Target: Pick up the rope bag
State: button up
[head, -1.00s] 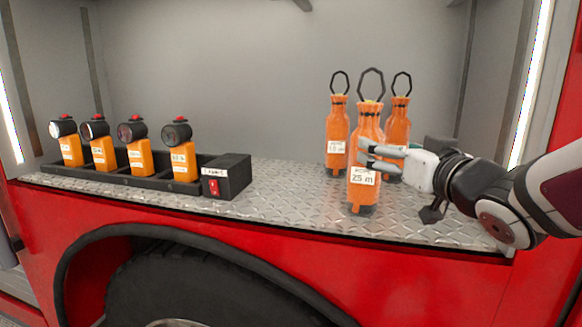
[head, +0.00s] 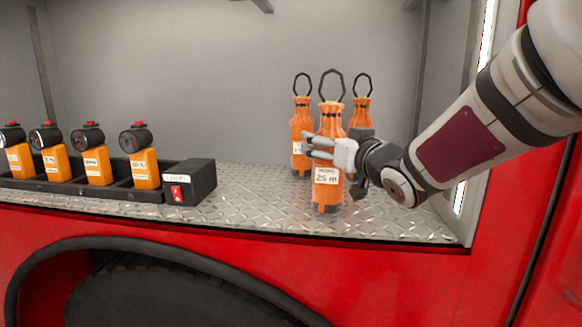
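Three orange rope bags with black loop handles stand close together on the metal tread-plate shelf (head: 260,205). The front rope bag (head: 328,192) carries a white label reading 25 m and is upright, its base seemingly on the shelf. A left rear bag (head: 302,115) and a right rear bag (head: 361,113) stand behind it, partly hidden. My gripper (head: 318,147) reaches in from the right at the front bag's middle. Its pale fingers lie across the bag's front, just above the label. Any finger behind the bag is hidden, so I cannot tell whether they grip it.
A black tray (head: 110,190) with several orange lamps stands on the left of the shelf. A black box with a red switch (head: 177,192) is at the tray's right end. The shelf between box and bags is clear. The compartment's right wall is close to my arm.

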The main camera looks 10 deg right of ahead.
grip_shut()
jog(key=shift+r, duration=0.1)
